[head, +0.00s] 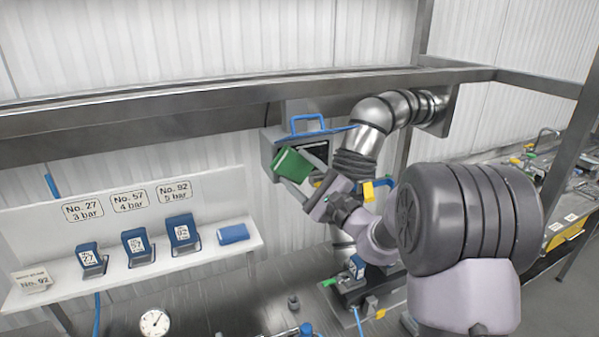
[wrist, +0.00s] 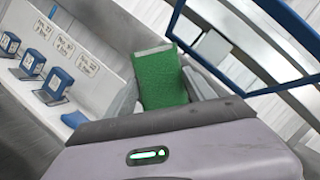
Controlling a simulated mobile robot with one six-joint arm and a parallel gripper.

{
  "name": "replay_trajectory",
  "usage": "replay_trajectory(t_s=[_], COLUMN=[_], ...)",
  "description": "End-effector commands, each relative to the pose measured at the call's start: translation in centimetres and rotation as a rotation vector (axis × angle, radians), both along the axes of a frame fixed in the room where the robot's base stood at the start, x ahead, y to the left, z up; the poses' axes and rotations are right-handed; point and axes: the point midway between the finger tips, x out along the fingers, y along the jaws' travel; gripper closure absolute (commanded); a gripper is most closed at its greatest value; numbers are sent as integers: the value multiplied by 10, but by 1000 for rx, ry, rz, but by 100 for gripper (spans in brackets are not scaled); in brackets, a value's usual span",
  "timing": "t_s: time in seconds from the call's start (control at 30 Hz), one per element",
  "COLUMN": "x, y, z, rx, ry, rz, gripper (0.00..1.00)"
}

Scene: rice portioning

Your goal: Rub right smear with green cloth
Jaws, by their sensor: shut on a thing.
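The green cloth (head: 290,165) is a folded block held in my gripper (head: 308,180), in front of a grey box (head: 270,147) with a blue handle and a dark window. In the wrist view the cloth (wrist: 160,78) sits between both fingers of my gripper (wrist: 163,92), which is shut on it. The box's blue-framed opening (wrist: 250,92) lies to the right of the cloth there. I cannot tell whether the cloth touches the box. No smear can be clearly made out; a pale patch (wrist: 212,47) shows inside the blue frame, but I cannot tell what it is.
A white shelf (head: 150,270) at left carries several blue numbered holders and a blue folded cloth (head: 233,233). A metal beam (head: 200,110) crosses above the box. A pressure gauge (head: 154,322) and small fittings stand on the bench below.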

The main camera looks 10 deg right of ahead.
Motion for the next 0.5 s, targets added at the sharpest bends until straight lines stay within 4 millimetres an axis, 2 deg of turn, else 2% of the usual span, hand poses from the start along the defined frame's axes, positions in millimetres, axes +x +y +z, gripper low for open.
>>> replay_trajectory(t_s=[0.23, 0.5], x=[3, 8], y=[-4, -35], z=[0, 0], rx=[1, 1], ry=[-1, -3], rz=[-2, -3], gripper=[70, 70])
